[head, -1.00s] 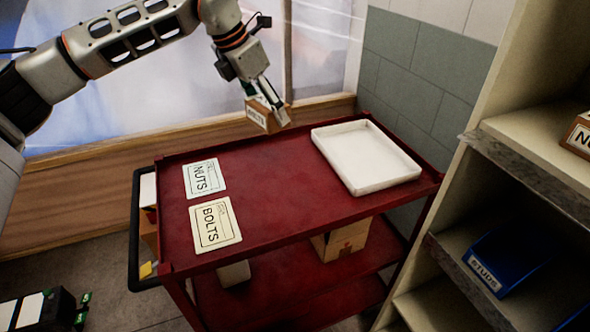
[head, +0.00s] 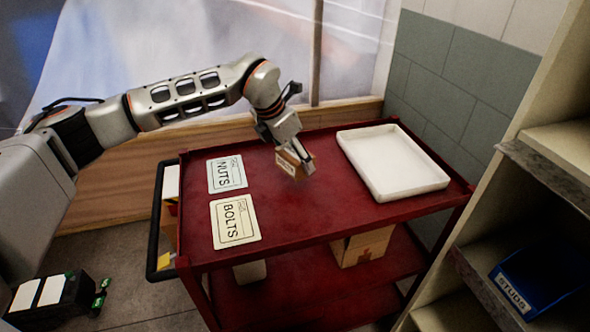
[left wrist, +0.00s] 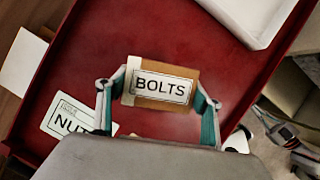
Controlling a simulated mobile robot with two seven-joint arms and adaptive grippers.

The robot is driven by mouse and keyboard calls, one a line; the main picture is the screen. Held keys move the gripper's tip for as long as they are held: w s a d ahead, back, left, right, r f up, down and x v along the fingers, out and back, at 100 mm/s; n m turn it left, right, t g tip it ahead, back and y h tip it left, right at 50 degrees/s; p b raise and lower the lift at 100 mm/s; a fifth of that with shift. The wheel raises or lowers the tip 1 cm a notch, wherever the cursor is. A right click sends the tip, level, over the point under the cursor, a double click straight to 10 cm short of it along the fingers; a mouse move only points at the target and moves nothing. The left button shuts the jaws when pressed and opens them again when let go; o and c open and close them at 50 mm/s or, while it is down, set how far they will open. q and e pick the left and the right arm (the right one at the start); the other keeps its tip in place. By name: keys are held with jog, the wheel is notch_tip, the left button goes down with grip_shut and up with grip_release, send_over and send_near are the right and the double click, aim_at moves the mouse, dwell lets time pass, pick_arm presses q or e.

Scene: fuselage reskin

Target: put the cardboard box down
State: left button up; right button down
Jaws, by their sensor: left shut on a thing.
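My left gripper (head: 300,172) is shut on a small cardboard box (head: 290,162) over the red cart top (head: 320,215). In the left wrist view the box (left wrist: 162,84) sits between both fingers, with its BOLTS label facing the camera. The box is right of the NUTS card (head: 227,174) and the BOLTS card (head: 235,221), and left of the white tray (head: 393,162). It is low over the cart; I cannot tell whether it touches the surface.
A shelf unit with a blue STUDS bin (head: 535,283) stands at the right. A larger carton (head: 362,246) is on the cart's lower shelf. The cart top's front middle is clear. The black cart handle (head: 158,230) is at the left.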

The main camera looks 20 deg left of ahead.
aim_at(287, 156)
pick_arm(q)
notch_tip(287, 156, down, 4)
jog(key=shift+r, duration=0.25)
jog(key=shift+f, duration=0.3)
jog(key=shift+f, duration=0.1)
jog(key=o, duration=1.5)
jog(key=shift+f, duration=0.1)
jog(key=shift+s+r, duration=0.1)
jog(key=shift+r, duration=0.35)
jog(key=v, duration=1.1)
jog(key=shift+r+p, duration=0.2)
jog(key=shift+p, duration=0.1)
jog(key=shift+s+f, duration=0.1)
jog(key=shift+s, duration=0.05)
